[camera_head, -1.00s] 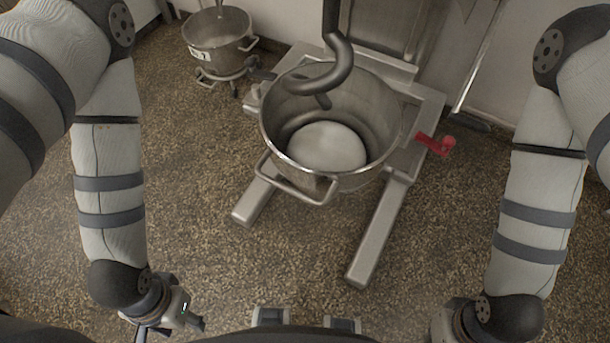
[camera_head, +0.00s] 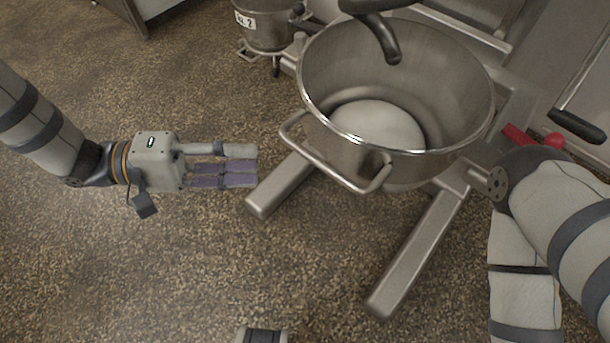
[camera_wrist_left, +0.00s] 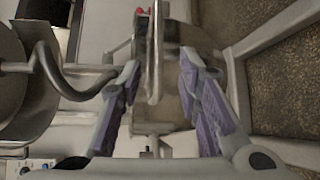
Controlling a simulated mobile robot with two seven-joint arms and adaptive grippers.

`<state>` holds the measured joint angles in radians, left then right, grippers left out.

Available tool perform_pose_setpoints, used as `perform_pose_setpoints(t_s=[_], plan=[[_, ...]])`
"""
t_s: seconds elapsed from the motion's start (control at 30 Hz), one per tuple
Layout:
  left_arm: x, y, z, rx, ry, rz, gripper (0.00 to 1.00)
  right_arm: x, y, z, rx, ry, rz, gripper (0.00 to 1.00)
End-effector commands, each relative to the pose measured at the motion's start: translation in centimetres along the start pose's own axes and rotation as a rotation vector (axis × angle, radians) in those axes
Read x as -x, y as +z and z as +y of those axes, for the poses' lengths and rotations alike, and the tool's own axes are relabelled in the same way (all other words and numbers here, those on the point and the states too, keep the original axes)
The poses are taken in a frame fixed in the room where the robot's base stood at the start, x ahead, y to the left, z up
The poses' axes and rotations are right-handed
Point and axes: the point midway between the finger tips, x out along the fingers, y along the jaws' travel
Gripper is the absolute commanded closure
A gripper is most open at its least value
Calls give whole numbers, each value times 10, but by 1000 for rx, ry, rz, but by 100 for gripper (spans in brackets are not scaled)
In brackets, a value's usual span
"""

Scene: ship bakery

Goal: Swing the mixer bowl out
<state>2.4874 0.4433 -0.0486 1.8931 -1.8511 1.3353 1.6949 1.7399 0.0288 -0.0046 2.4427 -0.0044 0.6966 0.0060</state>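The steel mixer bowl (camera_head: 330,75) stands upright in the mixer frame, with a pale rounded mass (camera_head: 378,122) in it. The dough hook (camera_head: 386,38) hangs at its far rim, seemingly over the bowl. A looped bowl handle (camera_head: 335,176) faces me. My left gripper (camera_head: 256,166) is open and empty, left of the handle and apart from it, fingers pointing right towards it. In the left wrist view the fingers (camera_wrist_left: 158,80) are spread, with a metal bar, probably the handle (camera_wrist_left: 153,50), seen ahead between them. My right gripper is out of view; only its arm shows at right.
Two frame legs (camera_head: 420,250) reach along the floor below the bowl. A red lever (camera_head: 518,136) sits right of the bowl, near my right arm. A second bowl (camera_head: 268,30) on a wheeled stand is behind left. The speckled floor (camera_head: 200,260) at left is clear.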

Motion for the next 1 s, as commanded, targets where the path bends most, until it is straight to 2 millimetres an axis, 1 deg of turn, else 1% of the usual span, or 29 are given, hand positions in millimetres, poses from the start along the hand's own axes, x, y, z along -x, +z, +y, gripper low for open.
perform_pose_setpoints(t_s=[0.07,0.13,0.3,0.4,0.5,0.63,0.87,0.9,0.93,0.97,1.0], plan=[[-9,1,2,2,4,-10,69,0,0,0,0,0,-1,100],[-24,2,2,3,3,-11,69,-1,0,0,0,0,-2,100],[-69,2,2,3,1,-9,69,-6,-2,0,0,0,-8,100],[-92,3,1,4,1,-9,69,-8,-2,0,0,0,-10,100],[-108,3,2,3,0,-8,69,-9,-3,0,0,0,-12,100],[-118,3,2,3,-1,-6,69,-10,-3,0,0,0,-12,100],[-119,2,2,2,-1,-5,69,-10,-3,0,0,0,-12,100],[-119,2,2,2,-1,-5,73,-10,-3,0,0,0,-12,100],[-119,2,2,2,-1,-5,80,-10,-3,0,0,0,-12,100],[-119,2,2,3,-1,-5,87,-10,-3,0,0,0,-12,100],[-119,2,2,2,-1,-5,96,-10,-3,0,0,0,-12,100]])
